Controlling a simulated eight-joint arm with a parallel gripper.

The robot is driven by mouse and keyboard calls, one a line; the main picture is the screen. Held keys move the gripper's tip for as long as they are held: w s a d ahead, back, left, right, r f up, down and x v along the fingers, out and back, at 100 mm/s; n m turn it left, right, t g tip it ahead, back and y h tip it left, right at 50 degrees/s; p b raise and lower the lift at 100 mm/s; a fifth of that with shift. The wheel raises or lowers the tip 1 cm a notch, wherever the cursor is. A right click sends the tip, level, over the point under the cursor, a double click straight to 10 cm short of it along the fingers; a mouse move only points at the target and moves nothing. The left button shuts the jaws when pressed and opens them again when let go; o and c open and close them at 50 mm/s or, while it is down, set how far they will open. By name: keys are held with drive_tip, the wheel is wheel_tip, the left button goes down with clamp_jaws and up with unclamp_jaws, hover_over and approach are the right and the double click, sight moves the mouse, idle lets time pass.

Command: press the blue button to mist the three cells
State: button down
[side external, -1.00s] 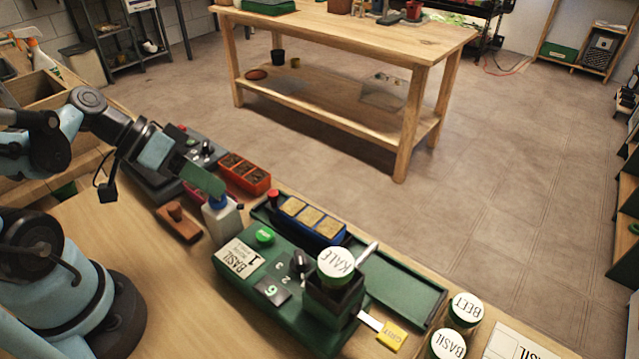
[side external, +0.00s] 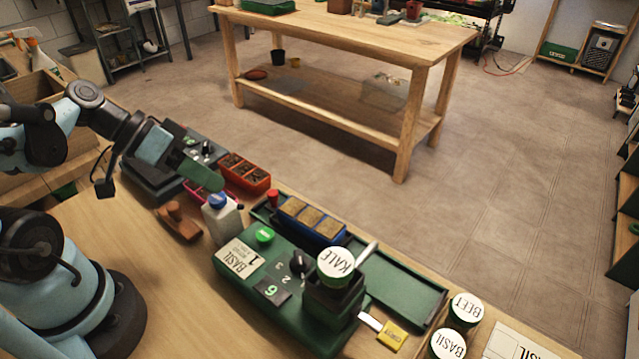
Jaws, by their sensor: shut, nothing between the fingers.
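The blue button (side external: 218,200) is the round cap on top of a white bottle-shaped unit (side external: 222,220), left of the green machine. My gripper (side external: 214,184) is shut and empty, its green fingers slanting down to the right. The fingertips are just above and behind the button in the picture; a small gap seems to show, but I cannot be sure of it. The blue tray (side external: 325,238) with three tan, soil-filled cells sits in the green channel (side external: 400,285) behind the machine.
The green machine (side external: 240,285) carries a green button (side external: 264,235), a black knob (side external: 299,262) and a KALE-lidded jar (side external: 336,266). An orange tray (side external: 262,184) of dark cells lies behind my gripper. A brown wooden-handled block (side external: 180,225) is beside the bottle. BEET (side external: 466,308) and BASIL (side external: 447,344) jars stand front right.

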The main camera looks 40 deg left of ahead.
sight(211, 196)
drive_tip(key=shift+r, duration=3)
drive_tip(key=shift+r, duration=0.1)
idle(0.3)
drive_tip(key=shift+f, duration=3.1)
drive_tip(key=shift+f, duration=0.1)
